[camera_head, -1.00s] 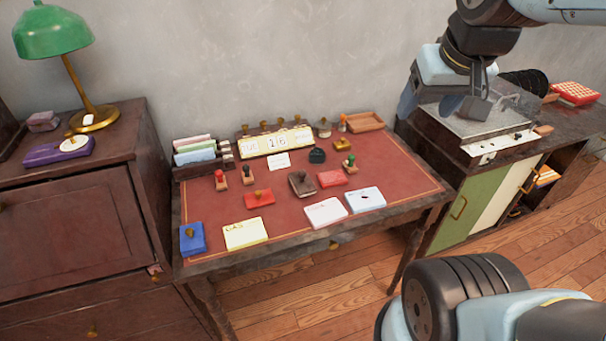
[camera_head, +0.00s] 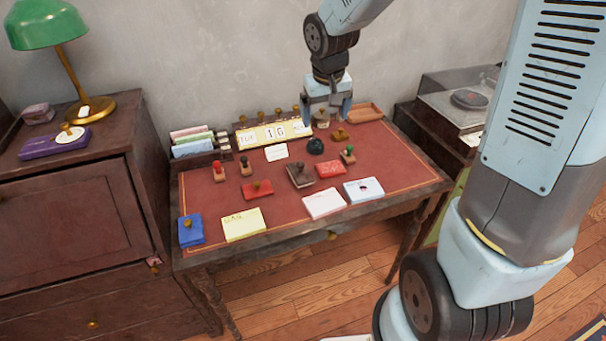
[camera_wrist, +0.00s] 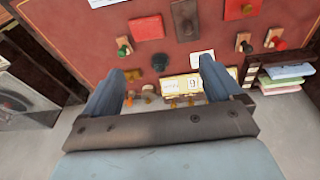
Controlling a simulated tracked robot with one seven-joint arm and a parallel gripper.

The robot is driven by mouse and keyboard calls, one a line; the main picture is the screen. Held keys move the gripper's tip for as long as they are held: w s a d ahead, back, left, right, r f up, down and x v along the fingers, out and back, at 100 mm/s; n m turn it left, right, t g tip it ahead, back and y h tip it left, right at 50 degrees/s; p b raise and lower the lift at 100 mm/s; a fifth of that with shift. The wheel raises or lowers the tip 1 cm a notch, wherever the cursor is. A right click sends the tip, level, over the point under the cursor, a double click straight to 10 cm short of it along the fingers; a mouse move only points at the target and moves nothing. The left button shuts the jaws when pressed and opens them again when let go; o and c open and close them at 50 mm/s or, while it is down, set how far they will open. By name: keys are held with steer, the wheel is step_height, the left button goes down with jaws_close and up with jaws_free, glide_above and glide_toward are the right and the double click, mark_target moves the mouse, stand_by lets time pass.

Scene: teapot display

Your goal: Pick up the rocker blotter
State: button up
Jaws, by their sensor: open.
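In the wrist view the blotter (camera_wrist: 185,20) is near the top edge, beyond my fingertips. My gripper (camera_head: 324,116) points down above the back of the desk, behind the blotter and apart from it. In the wrist view my gripper (camera_wrist: 161,70) has its two fingers wide apart with nothing held. A dark round object (camera_wrist: 160,62) appears between the fingertips, below them.
Red blocks (camera_head: 257,189) (camera_head: 330,169) lie close to both sides of the blotter. Several upright stamps stand around it. White cards (camera_head: 324,203) lie in front.

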steer(key=g, duration=0.1)
glide_toward(300, 162)
steer(key=shift+n+y, duration=0.3)
steer(key=shift+n, duration=0.1)
steer(key=f, duration=0.4)
steer(key=w+f, duration=0.1)
steer(key=f, duration=0.7)
steer(key=shift+w+f, duration=0.35)
steer(key=shift+d, duration=0.1)
steer(key=c, duration=1.3)
steer(key=shift+c, duration=0.2)
steer(key=shift+r, duration=0.1)
